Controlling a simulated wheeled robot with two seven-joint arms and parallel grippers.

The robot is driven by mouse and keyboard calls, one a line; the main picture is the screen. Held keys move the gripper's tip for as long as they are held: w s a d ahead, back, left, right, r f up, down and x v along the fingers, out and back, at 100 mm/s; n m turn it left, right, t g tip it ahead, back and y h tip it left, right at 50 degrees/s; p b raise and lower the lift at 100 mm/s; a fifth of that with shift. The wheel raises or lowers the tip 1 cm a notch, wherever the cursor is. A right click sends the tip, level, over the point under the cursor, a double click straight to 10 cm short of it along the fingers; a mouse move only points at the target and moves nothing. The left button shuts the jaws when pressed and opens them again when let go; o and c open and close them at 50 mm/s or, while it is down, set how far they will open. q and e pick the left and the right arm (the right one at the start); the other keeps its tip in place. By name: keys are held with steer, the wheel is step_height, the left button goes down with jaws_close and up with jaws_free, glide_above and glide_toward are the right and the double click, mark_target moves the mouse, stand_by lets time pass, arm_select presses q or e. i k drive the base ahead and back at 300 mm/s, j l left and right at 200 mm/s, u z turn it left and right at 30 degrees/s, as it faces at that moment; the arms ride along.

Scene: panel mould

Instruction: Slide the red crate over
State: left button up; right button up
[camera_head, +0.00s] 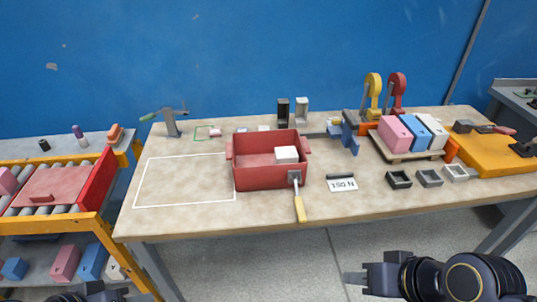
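The red crate (256,177) stands on the table right of a white outlined rectangle (185,181), its left side at the outline's right edge. A white block (287,154) is inside it. A tool with a yellow handle (299,208) is at its front right and sticks out toward the table's front edge. My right gripper (358,279) is in front of the table at the lower right, apart from the crate; whether its fingers are open is unclear. Part of my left arm (85,294) shows at the bottom left edge, and its fingers cannot be made out.
A card reading "150 N" (342,184) lies right of the crate, with small open boxes (429,178) beyond. Pink, blue and white blocks (396,133) sit on a tray at right. A clamp-like tool (171,123) stands at the back left. The outlined area is clear.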

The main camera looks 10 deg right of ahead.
mark_target(252, 154)
steer(key=i+l, duration=0.2)
steer(key=i, duration=0.25)
steer(key=i+l, duration=0.2)
steer(key=i, duration=0.25)
